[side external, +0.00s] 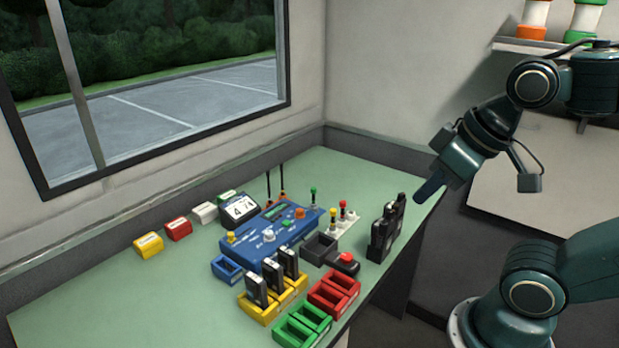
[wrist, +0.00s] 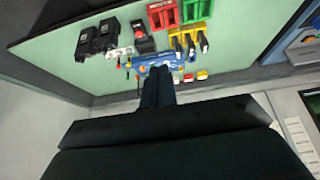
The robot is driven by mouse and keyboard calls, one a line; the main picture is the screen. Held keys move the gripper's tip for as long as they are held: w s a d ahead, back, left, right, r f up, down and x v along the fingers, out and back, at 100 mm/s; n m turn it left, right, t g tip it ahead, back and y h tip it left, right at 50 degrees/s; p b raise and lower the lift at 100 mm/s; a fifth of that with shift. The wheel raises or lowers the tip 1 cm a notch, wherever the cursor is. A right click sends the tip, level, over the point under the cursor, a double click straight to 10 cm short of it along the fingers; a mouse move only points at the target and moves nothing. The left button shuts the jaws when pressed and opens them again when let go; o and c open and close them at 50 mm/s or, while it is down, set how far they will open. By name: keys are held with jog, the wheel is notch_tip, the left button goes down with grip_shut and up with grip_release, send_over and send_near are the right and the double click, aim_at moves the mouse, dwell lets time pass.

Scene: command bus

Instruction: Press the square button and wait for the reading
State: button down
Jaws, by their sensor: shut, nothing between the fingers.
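A blue control box (side external: 275,240) with a small dark display, a white knob (side external: 269,235), an orange button (side external: 299,212) and a yellow button (side external: 231,237) stands mid-table. I cannot tell from here which control is the square button. The box also shows in the wrist view (wrist: 177,66), partly hidden by my fingers. My gripper (side external: 431,190) is shut and empty, in the air above the right end of the table and well apart from the box. Its fingers show in the wrist view (wrist: 157,88). The small display is too small to read.
A black box with a red button (side external: 346,260) and upright black radios (side external: 386,230) stand right of the box. Yellow (side external: 262,313), red (side external: 334,292) and green trays (side external: 303,325) stand in front. A number display (side external: 239,208) stands behind.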

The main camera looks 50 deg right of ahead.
jog(key=shift+w, duration=0.15)
dwell(0.4)
jog(key=m+t+y, duration=0.1)
jog(key=m+t, duration=0.3)
jog(key=m, duration=0.4)
send_over(287, 223)
notch_tip(287, 223, down, 16)
jog(key=shift+s+r, duration=0.2)
jog(key=shift+s, duration=0.2)
jog(key=shift+d+f, duration=0.1)
jog(key=shift+f, duration=4.3)
jog(key=shift+f, duration=0.55)
